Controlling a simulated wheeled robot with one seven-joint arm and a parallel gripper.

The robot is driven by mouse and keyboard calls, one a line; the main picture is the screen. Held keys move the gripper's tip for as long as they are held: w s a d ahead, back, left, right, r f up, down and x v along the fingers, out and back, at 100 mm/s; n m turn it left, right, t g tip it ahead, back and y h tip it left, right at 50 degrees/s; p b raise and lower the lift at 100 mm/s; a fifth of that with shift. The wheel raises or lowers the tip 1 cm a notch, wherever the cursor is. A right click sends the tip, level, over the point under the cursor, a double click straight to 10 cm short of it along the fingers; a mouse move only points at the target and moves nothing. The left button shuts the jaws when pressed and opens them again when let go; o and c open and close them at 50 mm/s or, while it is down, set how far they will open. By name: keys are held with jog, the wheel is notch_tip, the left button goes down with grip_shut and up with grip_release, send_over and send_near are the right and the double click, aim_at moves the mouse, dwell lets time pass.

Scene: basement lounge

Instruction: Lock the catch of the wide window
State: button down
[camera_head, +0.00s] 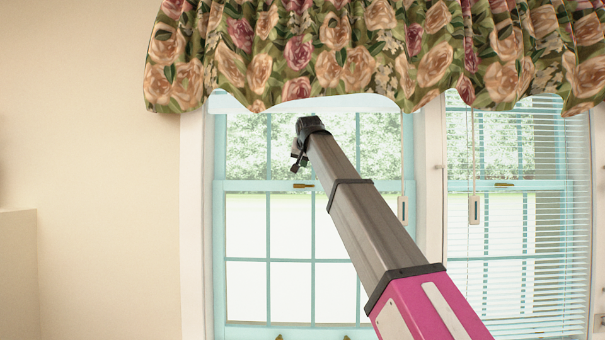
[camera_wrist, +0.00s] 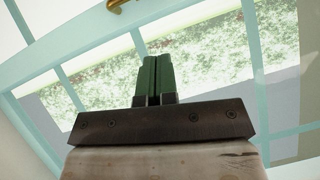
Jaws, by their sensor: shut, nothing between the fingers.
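The wide window (camera_head: 313,225) at the left has pale blue frames and two sashes. Its small brass catch (camera_head: 303,185) sits on the meeting rail, and a brass piece, likely this catch, shows at the top edge of the wrist view (camera_wrist: 118,5), partly cut off. I cannot tell whether the catch is locked. My gripper (camera_head: 297,164) is just above the catch in the head view, in front of the upper sash. In the wrist view its green fingers (camera_wrist: 155,60) are together and empty, pointing toward the rail and apart from the brass piece.
A floral valance (camera_head: 345,55) hangs over the window tops, above my gripper. A second window (camera_head: 515,215) with blinds and its own brass catch (camera_head: 504,184) is at the right. Blind cords with tags (camera_head: 403,209) hang near the post between them. Bare wall (camera_head: 90,120) fills the left.

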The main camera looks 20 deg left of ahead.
jog(key=v, duration=0.7)
jog(key=shift+s+a+r, duration=0.2)
jog(key=shift+s+r, duration=0.05)
jog(key=shift+s, duration=0.15)
